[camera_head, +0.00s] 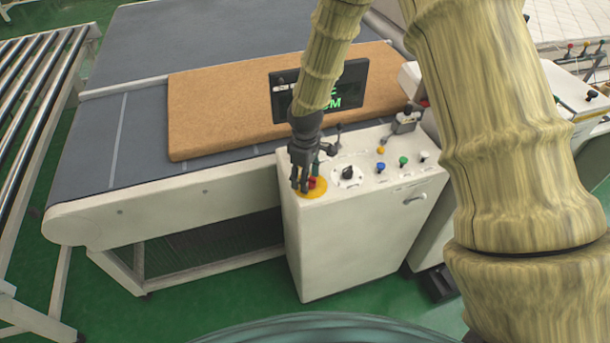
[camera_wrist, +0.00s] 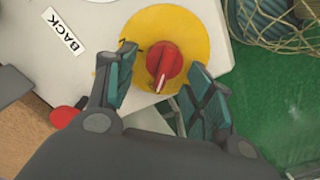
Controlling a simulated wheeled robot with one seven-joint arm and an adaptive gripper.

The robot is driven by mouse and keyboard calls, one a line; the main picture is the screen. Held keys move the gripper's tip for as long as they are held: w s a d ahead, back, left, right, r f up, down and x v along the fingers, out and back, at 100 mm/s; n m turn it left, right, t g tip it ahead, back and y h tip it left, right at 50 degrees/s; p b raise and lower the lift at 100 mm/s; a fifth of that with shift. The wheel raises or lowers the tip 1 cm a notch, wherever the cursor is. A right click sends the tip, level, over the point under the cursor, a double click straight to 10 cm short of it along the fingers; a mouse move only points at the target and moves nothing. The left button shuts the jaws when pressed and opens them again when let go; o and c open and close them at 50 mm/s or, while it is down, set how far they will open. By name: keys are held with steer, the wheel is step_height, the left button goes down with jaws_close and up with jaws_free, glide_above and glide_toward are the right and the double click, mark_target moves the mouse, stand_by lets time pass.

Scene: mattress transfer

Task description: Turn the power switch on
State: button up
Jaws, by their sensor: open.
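The power switch is a red rotary knob (camera_wrist: 164,62) on a round yellow plate (camera_wrist: 190,35). In the head view the red knob (camera_head: 312,182) sits at the front left corner of the white control cabinet's top, partly hidden by my gripper (camera_head: 303,185). My gripper (camera_wrist: 160,95) is open, with its dark teal fingers spread to either side of the knob in the wrist view. Whether a finger touches the knob, I cannot tell. A pale mark on the knob points toward the lower side of the wrist picture.
The white cabinet (camera_head: 350,245) also carries a black rotary knob (camera_head: 347,173) and blue, green and white controls. A black display (camera_head: 350,88) stands behind. A brown mattress slab (camera_head: 215,105) lies on the grey conveyor (camera_head: 80,175). A BACK label (camera_wrist: 62,30) lies beside the plate.

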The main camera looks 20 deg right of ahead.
steer(key=c, duration=1)
steer(key=shift+o, duration=0.2)
steer(key=shift+m, duration=0.3)
steer(key=m, duration=0.2)
steer(key=m+b, duration=0.1)
steer(key=shift+w+d+m, duration=0.25)
steer(key=shift+m, duration=0.05)
steer(key=m, duration=0.4)
steer(key=shift+d+m+b, duration=0.3)
steer(key=shift+b, duration=0.05)
steer(key=m, duration=0.4)
steer(key=shift+d+m, duration=0.3)
steer(key=shift+d, duration=0.05)
steer(key=shift+s+d+m, duration=0.1)
steer(key=shift+d+m, duration=0.05)
steer(key=shift+m, duration=0.95)
steer(key=shift+d+m, duration=0.15)
steer(key=shift+m, duration=0.95)
